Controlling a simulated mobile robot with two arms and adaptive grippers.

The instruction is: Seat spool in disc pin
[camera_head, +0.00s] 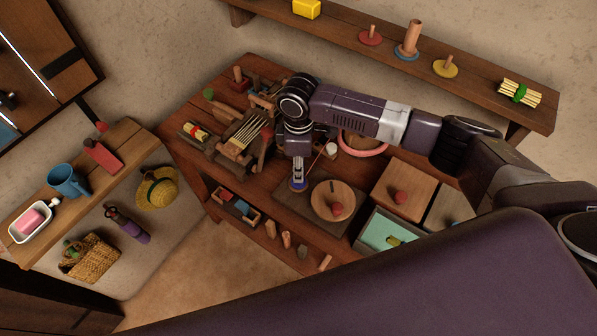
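My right arm comes in from the right, and its gripper (298,174) points down over the worktable, at the left edge of a dark square board. A small blue-rimmed piece (298,186), possibly the spool, shows right at the fingertips. It is too small to tell whether the fingers grip it or are only above it. A round wooden disc (322,196) lies on the board, just right of the gripper. A red knob-like piece (337,209) is on the disc, and I cannot make out a separate pin. My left gripper is not in view.
A small wooden loom (243,137) stands left of my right arm. A pink-rimmed bowl (362,151) is partly behind the arm. Wooden boxes (405,180) and an open green-lined drawer (385,231) lie right. The wall shelf (480,76) holds red, blue and yellow discs with upright pegs.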

